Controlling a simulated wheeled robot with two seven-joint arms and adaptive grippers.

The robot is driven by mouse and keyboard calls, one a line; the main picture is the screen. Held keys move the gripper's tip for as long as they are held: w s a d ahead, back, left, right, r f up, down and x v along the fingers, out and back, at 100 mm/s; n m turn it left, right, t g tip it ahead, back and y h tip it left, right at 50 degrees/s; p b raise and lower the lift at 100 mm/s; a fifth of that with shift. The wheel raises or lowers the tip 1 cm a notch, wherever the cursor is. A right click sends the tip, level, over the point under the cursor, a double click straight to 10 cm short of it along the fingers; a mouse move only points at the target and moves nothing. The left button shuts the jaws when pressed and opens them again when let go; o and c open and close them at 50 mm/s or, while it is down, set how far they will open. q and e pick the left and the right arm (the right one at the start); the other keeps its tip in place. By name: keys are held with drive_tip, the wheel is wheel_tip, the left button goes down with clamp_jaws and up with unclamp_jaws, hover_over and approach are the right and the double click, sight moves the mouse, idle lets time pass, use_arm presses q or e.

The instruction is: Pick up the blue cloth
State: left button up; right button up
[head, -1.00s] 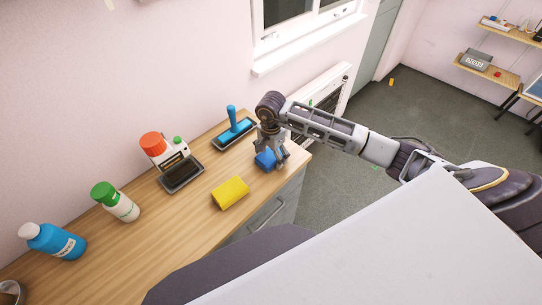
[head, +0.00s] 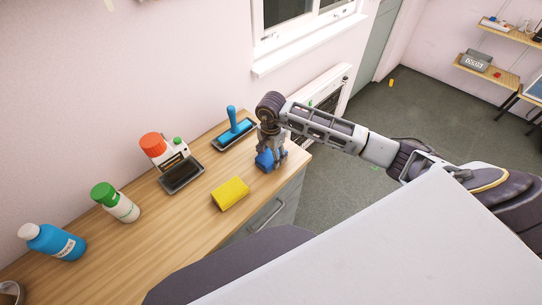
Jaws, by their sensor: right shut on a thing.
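The blue cloth (head: 265,160) lies at the right end of the wooden counter, near its front corner. My right gripper (head: 271,161) comes down on it from above and is shut on it. The fingers hide part of the cloth. The cloth appears to be at counter height; I cannot tell whether it is clear of the surface. My left gripper is not in view.
Behind are a blue-handled tool on a tray (head: 234,133), an orange-capped bottle (head: 163,150) by a dark tray (head: 182,176), a green-capped bottle (head: 115,202) and a blue bottle (head: 52,241).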

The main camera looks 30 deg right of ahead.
sight(271, 155)
drive_tip(key=shift+r, duration=0.1)
drive_tip(key=shift+r+b, duration=0.9)
drive_tip(key=shift+r, duration=4)
drive_tip(key=o, duration=0.5)
drive_tip(key=shift+c, duration=0.2)
drive_tip(key=c, duration=0.4)
drive_tip(key=shift+o, duration=0.2)
drive_tip(key=shift+s+f, duration=0.1)
